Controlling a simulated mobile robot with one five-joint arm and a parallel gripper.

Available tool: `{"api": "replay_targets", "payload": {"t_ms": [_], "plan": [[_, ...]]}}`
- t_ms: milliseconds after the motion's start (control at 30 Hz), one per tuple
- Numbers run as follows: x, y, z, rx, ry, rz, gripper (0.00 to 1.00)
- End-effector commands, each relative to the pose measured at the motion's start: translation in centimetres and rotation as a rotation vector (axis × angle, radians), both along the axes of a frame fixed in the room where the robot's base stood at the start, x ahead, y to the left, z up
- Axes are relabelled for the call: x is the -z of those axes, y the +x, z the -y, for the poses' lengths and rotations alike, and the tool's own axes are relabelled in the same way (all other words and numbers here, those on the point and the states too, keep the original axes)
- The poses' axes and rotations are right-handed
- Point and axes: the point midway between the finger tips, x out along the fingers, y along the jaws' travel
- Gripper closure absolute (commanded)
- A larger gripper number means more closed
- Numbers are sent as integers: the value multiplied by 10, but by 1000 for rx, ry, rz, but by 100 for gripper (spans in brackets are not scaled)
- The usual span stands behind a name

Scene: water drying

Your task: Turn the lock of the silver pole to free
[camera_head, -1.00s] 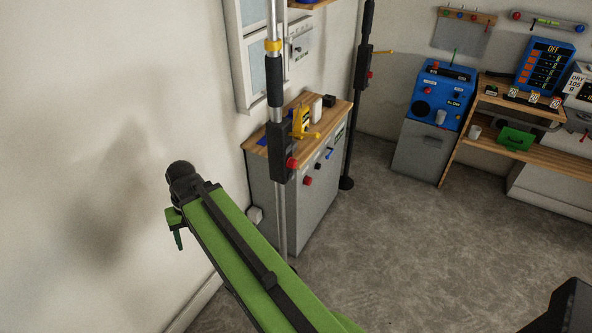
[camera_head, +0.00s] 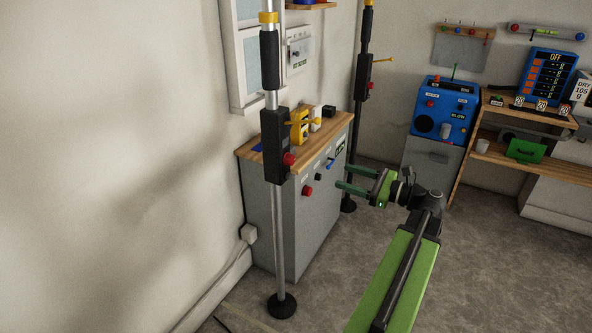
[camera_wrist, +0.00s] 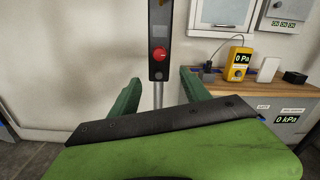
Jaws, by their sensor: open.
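The silver pole (camera_head: 279,235) stands upright on a round black foot near the left wall. Its black lock box (camera_head: 274,146) carries a red knob (camera_head: 289,159). A yellow lever (camera_head: 315,122) seems to stick out right of the box, but it overlaps a yellow gauge behind. My gripper (camera_head: 338,176) is open and empty, right of the pole and a little lower than the red knob. In the wrist view, the lock box (camera_wrist: 160,25) and red knob (camera_wrist: 159,54) show beyond and above the gap between my green fingers (camera_wrist: 159,78). The top of the box is cut off there.
A grey cabinet (camera_head: 315,215) with a wooden top stands behind the pole; the yellow gauge (camera_wrist: 238,63) is on it. A black pole (camera_head: 361,110) with a yellow lever stands beyond. A blue machine (camera_head: 442,108) and shelves are at the back right. The floor at right is clear.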

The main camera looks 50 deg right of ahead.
Motion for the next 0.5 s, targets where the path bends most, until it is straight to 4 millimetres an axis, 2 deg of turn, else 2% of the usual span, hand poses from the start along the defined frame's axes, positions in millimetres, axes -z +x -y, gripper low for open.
{"api": "replay_targets", "payload": {"t_ms": [167, 500], "plan": [[-1, 17, -5, -4, -1, -2, 45], [0, 99, -26, -8, -4, -2, 45]]}}
